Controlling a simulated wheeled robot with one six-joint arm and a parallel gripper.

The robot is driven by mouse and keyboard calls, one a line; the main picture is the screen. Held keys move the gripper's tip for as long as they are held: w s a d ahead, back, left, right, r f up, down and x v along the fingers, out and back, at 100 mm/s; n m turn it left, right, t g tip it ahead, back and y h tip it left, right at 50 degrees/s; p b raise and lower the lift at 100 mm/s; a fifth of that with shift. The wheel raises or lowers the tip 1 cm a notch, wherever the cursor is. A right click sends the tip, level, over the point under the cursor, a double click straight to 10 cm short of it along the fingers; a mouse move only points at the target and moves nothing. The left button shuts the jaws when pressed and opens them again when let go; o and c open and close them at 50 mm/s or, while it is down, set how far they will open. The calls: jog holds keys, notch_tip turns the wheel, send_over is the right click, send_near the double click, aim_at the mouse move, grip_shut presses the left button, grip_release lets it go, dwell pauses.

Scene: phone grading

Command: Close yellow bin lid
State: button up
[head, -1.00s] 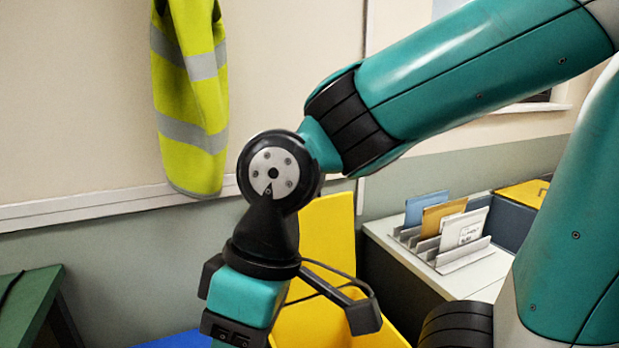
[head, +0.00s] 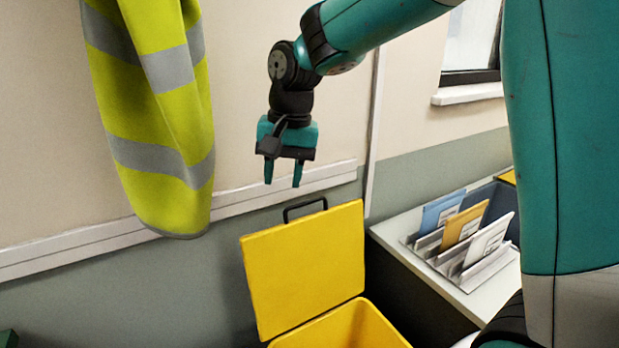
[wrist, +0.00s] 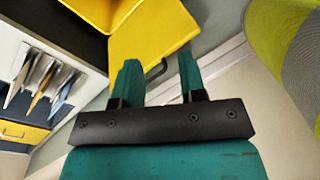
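The yellow bin (head: 352,330) stands on the floor by the wall, partly cut off at the bottom of the head view. Its yellow lid (head: 305,268) is open, standing up and leaning back toward the wall. A dark handle (head: 305,207) sticks up from the lid's top edge. My gripper (head: 283,184) hangs above the lid, fingers down, apart from the handle. Its fingers are spread with nothing between them. In the wrist view, the lid (wrist: 150,42) and its handle (wrist: 157,70) show beyond my open fingers (wrist: 160,75).
A hi-vis vest (head: 160,120) hangs on the wall to the left. To the right, a white counter (head: 415,262) holds a rack (head: 460,262) with several upright envelopes. A window sill (head: 468,93) is farther right. Wall space between vest and gripper is free.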

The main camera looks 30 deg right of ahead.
jog(key=w+d+m+h+p, duration=0.1)
jog(key=w+d+m+p, duration=0.4)
jog(key=w+d+m, duration=0.9)
jog(key=shift+n+g, duration=0.3)
jog(key=shift+n, duration=0.6)
jog(key=f+p, duration=0.1)
jog(key=f, duration=0.4)
jog(key=a+f+p, duration=0.1)
jog(key=f, duration=0.5)
jog(key=f+p, duration=0.1)
jog(key=f, duration=0.4)
jog(key=shift+w+a+f+p, duration=0.25)
jog(key=shift+a+p, duration=0.05)
jog(key=shift+p, duration=0.05)
grip_shut()
